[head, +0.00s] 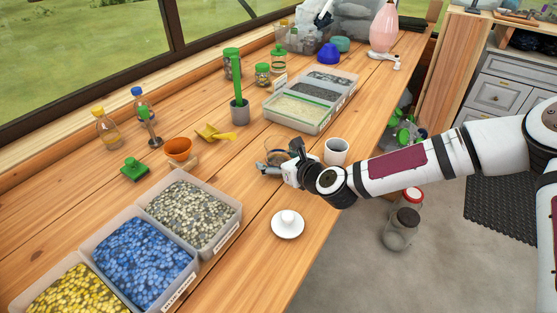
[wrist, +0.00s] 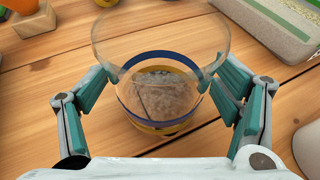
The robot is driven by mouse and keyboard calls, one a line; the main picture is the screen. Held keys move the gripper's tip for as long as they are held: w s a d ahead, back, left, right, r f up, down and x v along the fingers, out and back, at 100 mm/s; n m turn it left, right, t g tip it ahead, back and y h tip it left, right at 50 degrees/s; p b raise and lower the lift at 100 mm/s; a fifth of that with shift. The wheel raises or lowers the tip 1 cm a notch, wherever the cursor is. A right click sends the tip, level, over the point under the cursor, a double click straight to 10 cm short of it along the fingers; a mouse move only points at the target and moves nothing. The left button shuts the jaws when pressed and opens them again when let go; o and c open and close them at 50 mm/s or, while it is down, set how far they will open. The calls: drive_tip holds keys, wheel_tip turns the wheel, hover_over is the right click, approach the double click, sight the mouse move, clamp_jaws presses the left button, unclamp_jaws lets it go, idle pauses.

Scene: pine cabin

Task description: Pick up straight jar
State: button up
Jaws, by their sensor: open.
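The straight jar (wrist: 160,90) is a clear glass with a blue band and a yellow band near its base, standing upright on the wooden bench. In the head view the jar (head: 277,151) is partly hidden by my gripper (head: 272,165). In the wrist view my gripper (wrist: 160,105) is open, with one teal-padded finger on each side of the jar. The right finger looks very close to the glass; I cannot tell whether it touches.
A white mug (head: 336,152) stands just right of my gripper. Bins of pebbles (head: 228,238) are front left, and a divided tray (head: 300,124) lies behind.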

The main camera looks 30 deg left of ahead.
drive_tip(key=shift+c, duration=0.4)
drive_tip(key=c, duration=1.4)
